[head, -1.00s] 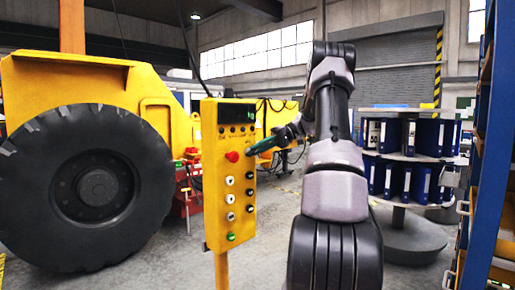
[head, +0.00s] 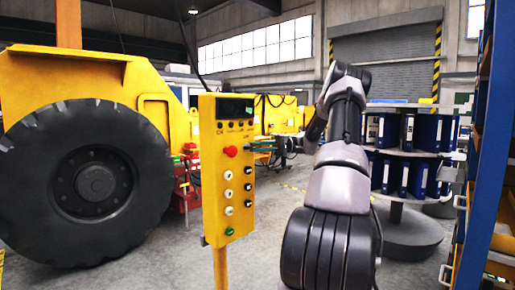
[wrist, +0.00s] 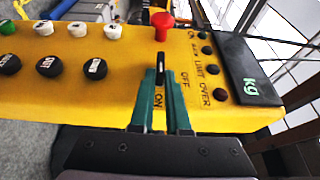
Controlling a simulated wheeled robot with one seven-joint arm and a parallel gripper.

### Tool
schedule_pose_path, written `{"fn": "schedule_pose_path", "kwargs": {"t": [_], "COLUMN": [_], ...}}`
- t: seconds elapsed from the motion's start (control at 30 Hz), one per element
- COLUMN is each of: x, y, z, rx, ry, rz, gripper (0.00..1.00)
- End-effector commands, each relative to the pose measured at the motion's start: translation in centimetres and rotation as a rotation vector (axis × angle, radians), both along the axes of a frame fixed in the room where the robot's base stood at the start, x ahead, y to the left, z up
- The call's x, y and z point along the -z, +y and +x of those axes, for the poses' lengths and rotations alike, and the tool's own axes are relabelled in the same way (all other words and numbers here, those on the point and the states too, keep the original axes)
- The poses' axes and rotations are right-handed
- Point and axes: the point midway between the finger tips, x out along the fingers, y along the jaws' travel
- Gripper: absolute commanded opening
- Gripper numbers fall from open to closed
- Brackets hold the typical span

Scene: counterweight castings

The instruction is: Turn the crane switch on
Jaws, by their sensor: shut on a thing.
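The yellow control panel (head: 225,180) stands on a post, with a red mushroom button and rows of buttons. The black crane switch (wrist: 160,62) is on its face in the wrist view, below the red button (wrist: 162,24). My gripper (wrist: 161,78) has its teal fingers on both sides of the switch, shut on it. The switch lever lies in line with the fingers. The lettering ON shows between the fingers and OFF right of them. In the head view my gripper (head: 258,147) is at the panel's right edge, and the switch is hard to make out there.
White buttons (wrist: 113,31) and black buttons (wrist: 48,66) sit beside the switch. A dark display (head: 236,107) tops the panel. A yellow machine with a large black tyre (head: 60,190) stands left. The floor between is open.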

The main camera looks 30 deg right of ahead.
Motion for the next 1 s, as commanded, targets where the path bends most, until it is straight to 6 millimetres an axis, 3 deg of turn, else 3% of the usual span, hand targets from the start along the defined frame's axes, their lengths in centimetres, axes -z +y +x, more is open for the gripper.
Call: {"fn": "schedule_pose_path", "kwargs": {"t": [0.23, 0.3, 0.33, 0.73, 1.0], "x": [0.0, 0.0, 0.0, 0.0, 0.1], "y": [0.0, 0.0, 0.0, -0.6, -5.5], "z": [0.0, 0.0, 0.0, 0.0, -0.2], "rx": [0.001, 0.001, 0.001, 0.001, 0.005], "ry": [0.001, 0.001, 0.001, 0.0, -0.001], "rz": [0.001, 0.0, 0.0, 0.0, 0.002], "gripper": [0.0, 0.33, 0.44, 0.44, 0.44]}}
